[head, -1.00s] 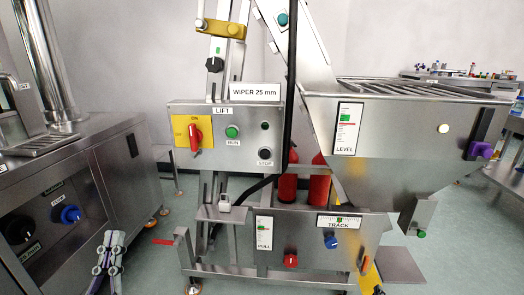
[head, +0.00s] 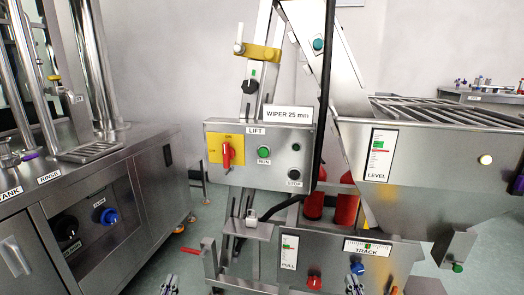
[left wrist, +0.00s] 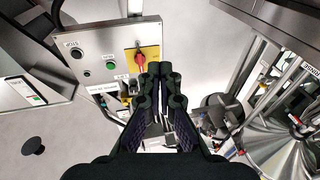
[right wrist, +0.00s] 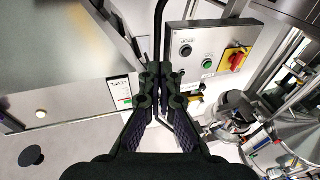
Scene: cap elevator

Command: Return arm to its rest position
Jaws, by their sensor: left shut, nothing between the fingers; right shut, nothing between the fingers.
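My left gripper (head: 170,285) shows only its tips at the bottom edge of the head view, in front of the machine's lower frame. In the left wrist view its fingers (left wrist: 162,75) are together with nothing between them. My right gripper (head: 354,286) also shows only its tips at the bottom edge, below the TRACK scale (head: 367,247). In the right wrist view its fingers (right wrist: 160,75) are together and empty. Both grippers appear apart from the machine. The rest of both arms is out of the head view.
The cap elevator's LIFT panel (head: 225,180) has a red switch on yellow (head: 226,154) and a green button (head: 264,153). A steel hopper (head: 425,150) stands to the right. A steel tank cabinet (head: 60,230) stands to the left. Green floor (head: 185,262) shows between cabinet and elevator.

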